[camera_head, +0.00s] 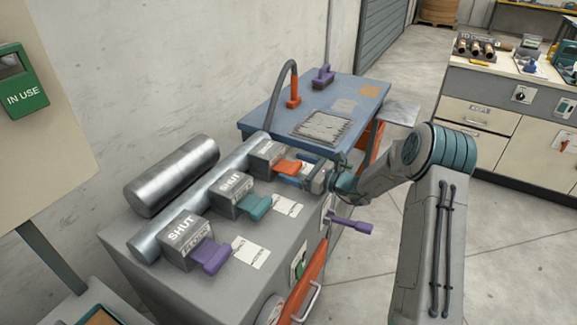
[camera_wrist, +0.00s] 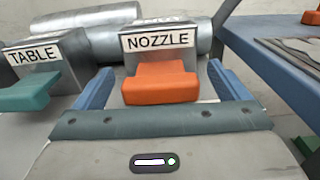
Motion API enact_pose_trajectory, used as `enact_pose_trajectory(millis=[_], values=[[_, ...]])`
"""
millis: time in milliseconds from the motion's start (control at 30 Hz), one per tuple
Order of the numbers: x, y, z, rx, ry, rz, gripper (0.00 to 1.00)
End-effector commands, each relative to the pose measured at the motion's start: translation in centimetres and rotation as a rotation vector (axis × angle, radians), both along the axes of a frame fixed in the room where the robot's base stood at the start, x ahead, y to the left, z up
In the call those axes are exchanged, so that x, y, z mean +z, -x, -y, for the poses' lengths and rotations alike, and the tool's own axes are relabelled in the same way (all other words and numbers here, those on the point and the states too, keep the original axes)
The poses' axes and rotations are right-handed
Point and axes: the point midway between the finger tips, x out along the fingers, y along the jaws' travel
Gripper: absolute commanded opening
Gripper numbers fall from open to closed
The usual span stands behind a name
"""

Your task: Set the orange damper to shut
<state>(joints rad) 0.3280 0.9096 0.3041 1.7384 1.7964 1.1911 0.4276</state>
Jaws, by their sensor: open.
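The orange damper (camera_head: 287,167) is a short flat lever on a grey box at the far end of a row of three. In the wrist view, the orange lever (camera_wrist: 160,84) sits under a NOZZLE label and sticks out toward me. My gripper (camera_head: 297,168) is at the lever, with its blue fingers open. One finger is on each side of the lever in the wrist view, with visible gaps. The box's top lettering is mostly cut off in the wrist view. My gripper partly covers the lever's end in the head view.
A teal lever (camera_head: 257,206) labelled TABLE in the wrist view and a purple lever (camera_head: 209,255) stand along the same grey cabinet. Silver pipes (camera_head: 172,175) run behind. A blue table (camera_head: 320,105) stands beyond. A purple handle (camera_head: 350,226) sticks out from the cabinet side.

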Motion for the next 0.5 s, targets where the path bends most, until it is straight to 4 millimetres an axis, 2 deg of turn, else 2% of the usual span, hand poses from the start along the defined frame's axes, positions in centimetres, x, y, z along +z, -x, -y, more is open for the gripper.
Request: enact_pose_trajectory(millis=[100,300,500], values=[[-0.1,1.4,2.6,-0.004,0.001,0.000,0.95],[0.0,3.5,6.4,-0.002,0.000,0.001,0.95],[0.0,4.9,8.7,0.001,0.000,0.001,0.95]])
